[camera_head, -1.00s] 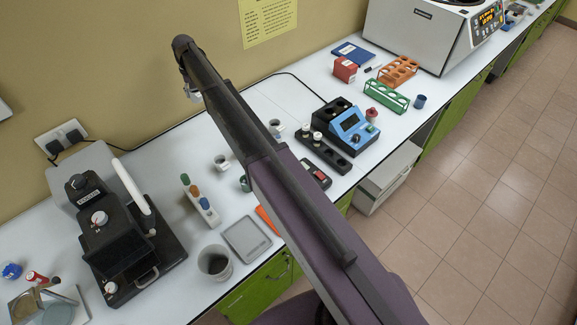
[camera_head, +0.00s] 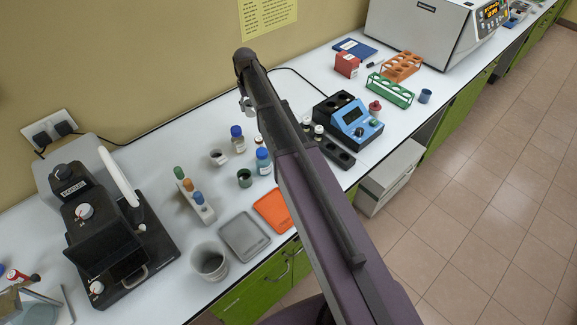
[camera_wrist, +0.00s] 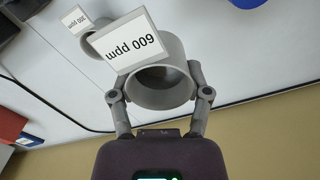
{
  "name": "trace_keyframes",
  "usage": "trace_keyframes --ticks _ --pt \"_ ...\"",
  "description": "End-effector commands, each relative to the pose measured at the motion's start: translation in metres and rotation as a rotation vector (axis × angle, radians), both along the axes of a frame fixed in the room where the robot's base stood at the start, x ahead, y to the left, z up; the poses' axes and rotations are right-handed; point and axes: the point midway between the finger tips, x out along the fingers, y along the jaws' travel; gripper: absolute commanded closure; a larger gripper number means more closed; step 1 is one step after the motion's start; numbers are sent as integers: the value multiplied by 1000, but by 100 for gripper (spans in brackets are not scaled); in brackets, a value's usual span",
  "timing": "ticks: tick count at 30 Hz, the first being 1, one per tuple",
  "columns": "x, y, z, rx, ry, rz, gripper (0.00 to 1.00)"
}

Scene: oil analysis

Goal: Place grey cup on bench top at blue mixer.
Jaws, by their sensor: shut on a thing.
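In the wrist view my gripper (camera_wrist: 160,94) is shut on a grey cup (camera_wrist: 171,52), with one finger on each side. The cup has a white label reading "600 ppm", upside down in the picture. A second, smaller-looking cup (camera_wrist: 92,44) labelled "300 ppm" is beside it. In the head view my gripper (camera_head: 247,104) is raised near the wall side of the bench, mostly hidden by my arm. The blue mixer (camera_head: 356,125) stands right of my arm, with black vial blocks beside it. The bench top (camera_head: 300,88) is white.
A red box (camera_head: 347,65), an orange rack (camera_head: 402,66) and a green rack (camera_head: 389,91) are beyond the mixer. Clear bench lies behind the mixer.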

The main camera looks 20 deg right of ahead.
Motion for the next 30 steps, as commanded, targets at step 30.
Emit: trace_keyframes --ticks 30 --pt "-10 -14 -41 -2 0 -5 84"
